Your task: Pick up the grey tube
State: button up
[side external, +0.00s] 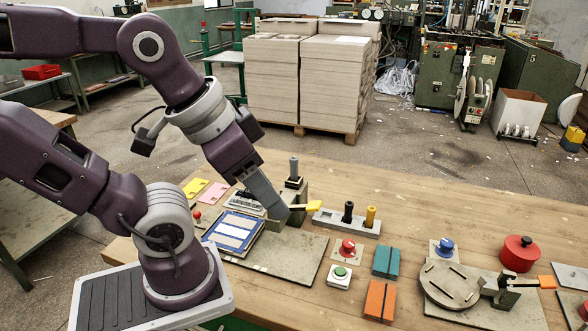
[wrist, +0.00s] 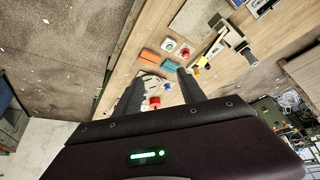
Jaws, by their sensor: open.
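Buttons, notebooks and a round turntable (side external: 449,284) stand to the right. A blue-and-white panel (side external: 234,232) lies left.

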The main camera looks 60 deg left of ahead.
jog(key=w+a+r+n+g, duration=0.1)
jog(key=w+a+n, duration=0.25)
jog(key=w, duration=0.25)
jog(key=n+g, duration=0.5)
jog(key=n, duration=1.1)
send_near(295, 157)
jog(key=f, duration=0.4)
jog(key=s+f, duration=0.1)
jog(key=shift+a+f, duration=0.3)
jog(key=shift+f, duration=0.1)
jog(key=f, duration=0.6)
jog(key=shift+w+d+f, duration=0.2)
jog(key=shift+w+f, duration=0.1)
jog(key=shift+f, duration=0.25)
grip_shut()
